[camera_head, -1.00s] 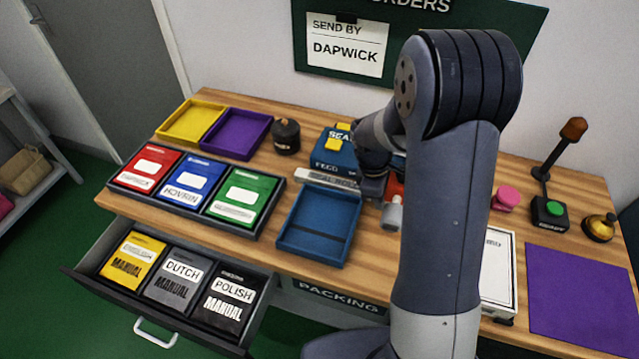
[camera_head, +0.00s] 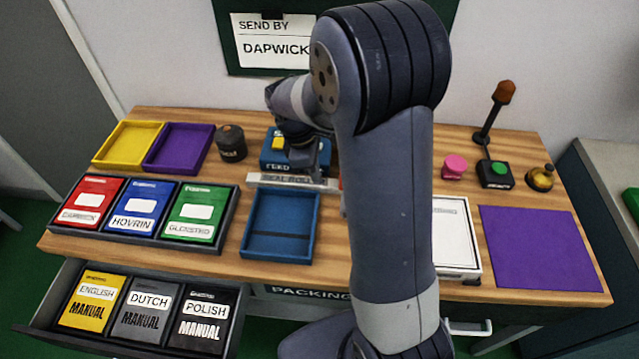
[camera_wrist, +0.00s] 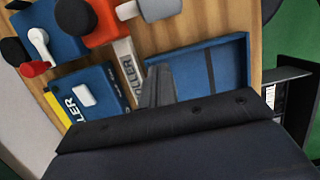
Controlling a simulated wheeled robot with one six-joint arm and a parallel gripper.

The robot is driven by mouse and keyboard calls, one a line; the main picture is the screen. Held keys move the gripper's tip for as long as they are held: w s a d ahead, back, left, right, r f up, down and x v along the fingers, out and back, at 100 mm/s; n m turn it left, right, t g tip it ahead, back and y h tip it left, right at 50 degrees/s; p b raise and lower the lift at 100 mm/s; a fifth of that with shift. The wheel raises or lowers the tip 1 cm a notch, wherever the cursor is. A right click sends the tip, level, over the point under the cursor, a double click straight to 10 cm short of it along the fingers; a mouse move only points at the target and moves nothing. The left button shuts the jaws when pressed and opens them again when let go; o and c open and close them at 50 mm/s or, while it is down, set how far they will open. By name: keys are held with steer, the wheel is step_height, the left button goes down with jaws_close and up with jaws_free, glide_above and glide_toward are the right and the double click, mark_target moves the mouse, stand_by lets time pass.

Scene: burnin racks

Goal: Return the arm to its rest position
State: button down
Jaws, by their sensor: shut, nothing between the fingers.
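My arm stands tall across the middle of the head view, bent over at the elbow toward the bench. My gripper (camera_head: 312,172) hangs in front of the blue sealing machine (camera_head: 275,158), partly hidden by my forearm. In the wrist view my gripper (camera_wrist: 157,88) shows its grey fingers closed together with nothing between them. The wrist view also shows the blue machine (camera_wrist: 85,97) and the open blue tray (camera_wrist: 200,75) below and beyond the fingers. I cannot tell how far the fingertips are above the bench.
The wooden bench (camera_head: 400,272) holds red, blue and green card boxes in a rack (camera_head: 225,232), yellow (camera_head: 97,160) and purple (camera_head: 150,165) trays, and a purple mat (camera_head: 540,248). A drawer of manuals (camera_head: 240,325) stands open at the front left. A lamp post (camera_head: 490,120) rises at right.

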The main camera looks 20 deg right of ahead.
steer(key=v, duration=0.4)
steer(key=shift+w+a+f, duration=0.1)
steer(key=shift+w+a, duration=0.1)
steer(key=x, duration=0.9)
steer(key=shift+s+p, duration=0.15)
steer(key=shift+p, duration=0.15)
steer(key=shift+s+d+f, duration=0.25)
steer(key=shift+d, duration=0.4)
steer(key=shift+s+d+f, duration=0.2)
steer(key=shift+d+f, duration=0.1)
steer(key=shift+d, duration=0.35)
steer(key=shift+s+d+f, duration=0.25)
steer(key=shift+d, duration=0.45)
steer(key=shift+s+a+r+b, duration=0.1)
steer(key=shift+b, duration=0.2)
